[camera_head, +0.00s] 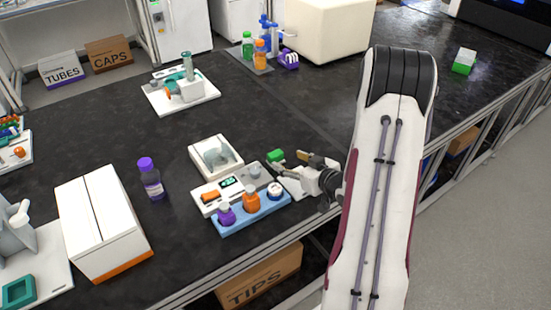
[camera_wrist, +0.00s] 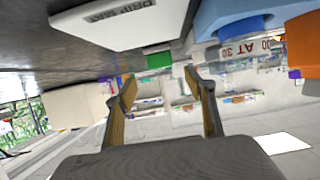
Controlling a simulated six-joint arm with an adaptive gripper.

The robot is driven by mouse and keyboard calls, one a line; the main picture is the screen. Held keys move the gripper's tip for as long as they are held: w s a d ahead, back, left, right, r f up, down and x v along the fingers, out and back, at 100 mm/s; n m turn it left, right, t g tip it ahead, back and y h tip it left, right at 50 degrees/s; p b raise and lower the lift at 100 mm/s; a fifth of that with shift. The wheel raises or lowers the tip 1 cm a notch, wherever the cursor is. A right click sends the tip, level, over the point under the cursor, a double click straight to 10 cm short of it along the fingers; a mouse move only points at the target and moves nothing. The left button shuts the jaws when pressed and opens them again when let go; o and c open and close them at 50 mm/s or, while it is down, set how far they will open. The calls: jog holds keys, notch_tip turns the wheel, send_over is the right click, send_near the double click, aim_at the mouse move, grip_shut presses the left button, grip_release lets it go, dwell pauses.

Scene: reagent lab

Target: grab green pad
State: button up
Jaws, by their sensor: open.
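A small green block, which looks like the green pad (camera_head: 276,156), is on the dark bench behind the blue bottle rack, just left of my gripper (camera_head: 306,165). In the upside-down wrist view, a green piece (camera_wrist: 160,59) shows beyond and between the tips of my gripper (camera_wrist: 158,82). My gripper is open, with its two fingers apart and nothing between them. The green block and the fingertips look close but apart. A white drip mat (camera_wrist: 115,22) shows beside the fingers in the wrist view.
A purple-capped bottle (camera_head: 151,180) stands alone. Another green-and-white block (camera_head: 464,60) is far right. Bench behind my gripper is clear.

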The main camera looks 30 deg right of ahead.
aim_at(276, 154)
jog(key=shift+x, duration=0.85)
jog(key=shift+x, duration=2.6)
jog(key=shift+r, duration=0.1)
jog(key=c, duration=1.2)
